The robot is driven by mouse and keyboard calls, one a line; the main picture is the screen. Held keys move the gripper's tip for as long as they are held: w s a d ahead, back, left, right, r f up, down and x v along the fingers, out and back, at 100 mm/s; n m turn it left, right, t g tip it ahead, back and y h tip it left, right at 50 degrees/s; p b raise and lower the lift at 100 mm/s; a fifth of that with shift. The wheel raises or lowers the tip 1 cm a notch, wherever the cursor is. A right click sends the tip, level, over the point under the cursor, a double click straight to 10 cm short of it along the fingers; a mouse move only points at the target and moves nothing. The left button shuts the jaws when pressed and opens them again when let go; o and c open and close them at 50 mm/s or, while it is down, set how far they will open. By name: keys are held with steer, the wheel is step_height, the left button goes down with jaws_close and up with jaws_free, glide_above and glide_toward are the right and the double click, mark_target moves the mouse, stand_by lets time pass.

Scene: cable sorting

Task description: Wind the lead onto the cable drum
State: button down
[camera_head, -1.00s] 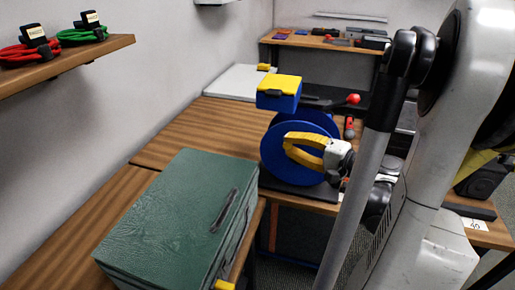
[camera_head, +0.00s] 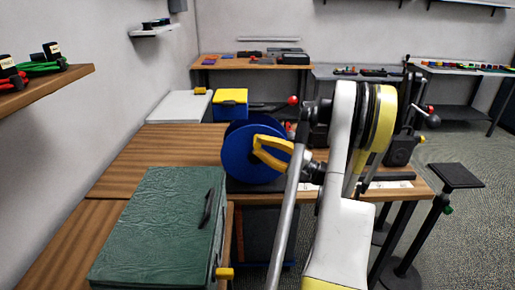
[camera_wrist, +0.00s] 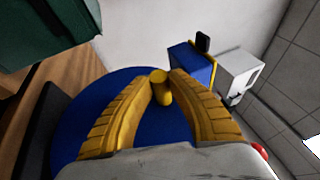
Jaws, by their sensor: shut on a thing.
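My gripper (camera_head: 259,150), with yellow fingers, is at the drum's near face. In the wrist view, the fingers close around a small yellow knob (camera_wrist: 161,92) that stands out from the blue drum face (camera_wrist: 70,125). The head view hides the knob behind the fingers. I cannot make out the lead on the drum in either view.
A green case (camera_head: 155,225) stands left of the drum on the near bench. A blue box with a yellow lid (camera_head: 231,104) and a red-knobbed lever (camera_head: 292,101) are behind the drum. Red and green coiled cables (camera_head: 45,68) lie on the left wall shelf.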

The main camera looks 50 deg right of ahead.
steer(key=c, duration=1.2)
jaws_free()
steer(key=shift+s+d, duration=0.1)
steer(key=v, duration=1.1)
steer(key=shift+s+f, duration=0.15)
steer(key=shift+s, duration=0.25)
